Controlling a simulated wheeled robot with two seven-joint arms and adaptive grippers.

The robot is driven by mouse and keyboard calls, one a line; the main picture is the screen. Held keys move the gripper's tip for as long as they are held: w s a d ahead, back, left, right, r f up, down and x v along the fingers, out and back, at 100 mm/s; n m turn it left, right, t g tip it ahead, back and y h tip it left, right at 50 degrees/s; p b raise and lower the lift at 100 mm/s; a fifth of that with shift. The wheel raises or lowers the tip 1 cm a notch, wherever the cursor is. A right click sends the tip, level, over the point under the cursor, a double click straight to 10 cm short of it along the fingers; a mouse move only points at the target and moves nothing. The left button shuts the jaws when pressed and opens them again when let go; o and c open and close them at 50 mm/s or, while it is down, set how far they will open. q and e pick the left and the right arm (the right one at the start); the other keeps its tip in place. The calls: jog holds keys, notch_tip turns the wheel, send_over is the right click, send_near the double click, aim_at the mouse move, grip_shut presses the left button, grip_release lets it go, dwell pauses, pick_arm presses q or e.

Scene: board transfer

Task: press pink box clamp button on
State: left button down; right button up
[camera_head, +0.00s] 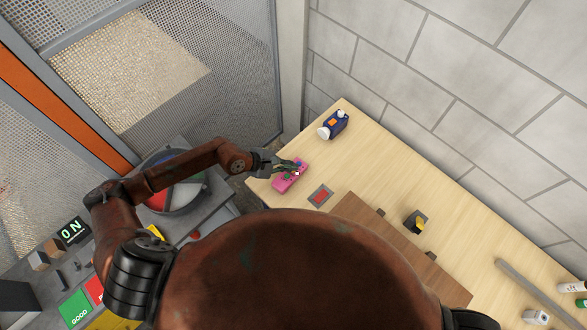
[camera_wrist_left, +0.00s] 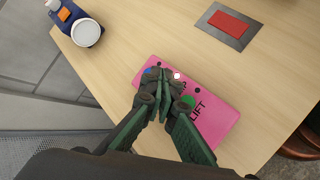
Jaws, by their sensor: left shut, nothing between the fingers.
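The pink box (camera_head: 286,184) lies on the wooden table near its left end. In the left wrist view the pink box (camera_wrist_left: 214,122) shows a green button, a white button, a bit of blue, dark dots and the letters "LIFT". My left gripper (camera_head: 295,166) reaches over the box from the left. In the left wrist view the left gripper (camera_wrist_left: 161,82) is shut and empty, its fingertips over the box's upper-left part, between the blue and white spots. The fingers hide part of the box top. I cannot tell whether they touch it. My right gripper is out of view.
A blue device with a white round end (camera_head: 334,124) stands farther back. A red pad on a grey plate (camera_head: 320,195) lies right of the box. A brown board (camera_head: 380,235) and a black-and-yellow object (camera_head: 415,221) are farther right. A block wall borders the table.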

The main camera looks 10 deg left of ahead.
pick_arm(q)
jog(key=shift+r, duration=0.5)
jog(key=shift+r+p, duration=1.7)
jog(key=shift+r, duration=1.25)
